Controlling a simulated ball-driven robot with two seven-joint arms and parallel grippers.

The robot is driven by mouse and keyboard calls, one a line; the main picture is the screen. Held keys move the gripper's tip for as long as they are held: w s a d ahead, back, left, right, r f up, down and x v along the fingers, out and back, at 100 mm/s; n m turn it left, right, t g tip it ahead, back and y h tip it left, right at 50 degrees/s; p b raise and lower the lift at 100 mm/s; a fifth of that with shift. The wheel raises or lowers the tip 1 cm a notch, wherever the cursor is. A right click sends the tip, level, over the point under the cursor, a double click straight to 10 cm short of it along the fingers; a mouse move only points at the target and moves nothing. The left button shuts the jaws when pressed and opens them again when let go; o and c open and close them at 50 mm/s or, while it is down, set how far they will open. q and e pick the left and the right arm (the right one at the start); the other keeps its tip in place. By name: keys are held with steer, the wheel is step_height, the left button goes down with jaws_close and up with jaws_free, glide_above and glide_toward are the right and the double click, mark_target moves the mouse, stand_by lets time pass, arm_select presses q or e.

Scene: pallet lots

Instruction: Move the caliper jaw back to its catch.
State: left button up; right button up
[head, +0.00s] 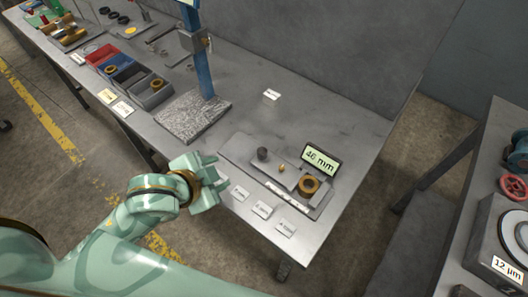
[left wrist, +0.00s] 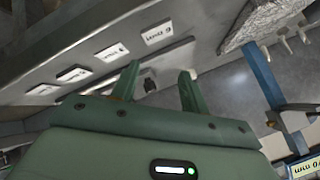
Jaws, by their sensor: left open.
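The caliper is a flat grey plate with a raised bar (head: 255,165) at the right end of the bench. A dark round knob (head: 263,154) stands on it, probably on the jaw; a small brass peg (head: 281,168) and a brass ring (head: 309,185) sit farther right. Its display (head: 320,160) reads 46 mm. I cannot make out the catch. My left gripper (head: 219,181) is open and empty by the bench's front edge, left of the caliper. In the left wrist view a dark knob (left wrist: 150,85) shows between the fingertips (left wrist: 160,80), apart from them. My right gripper is not in view.
Several white label cards (head: 262,210) lie along the front edge. A blue column (head: 204,70) on a speckled stone base (head: 193,116) stands left of the caliper. Coloured bins (head: 117,74) are farther left. A second bench with a 12 µm dial (head: 509,268) is at right.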

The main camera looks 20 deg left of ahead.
arm_select(q)
steer(key=w+d+r+m+h, duration=0.2)
steer(key=w+d+r+h, duration=0.1)
steer(key=d+r+h, duration=0.1)
steer(key=n+g+h, duration=0.2)
steer(key=g, duration=0.2)
glide_toward(262, 151)
steer(key=b+x, duration=0.6)
steer(key=x, duration=0.4)
steer(key=shift+f, duration=0.1)
steer(key=shift+w, duration=0.1)
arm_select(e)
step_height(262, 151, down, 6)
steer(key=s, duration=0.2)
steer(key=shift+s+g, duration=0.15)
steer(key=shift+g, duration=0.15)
arm_select(q)
steer(key=shift+c, duration=0.4)
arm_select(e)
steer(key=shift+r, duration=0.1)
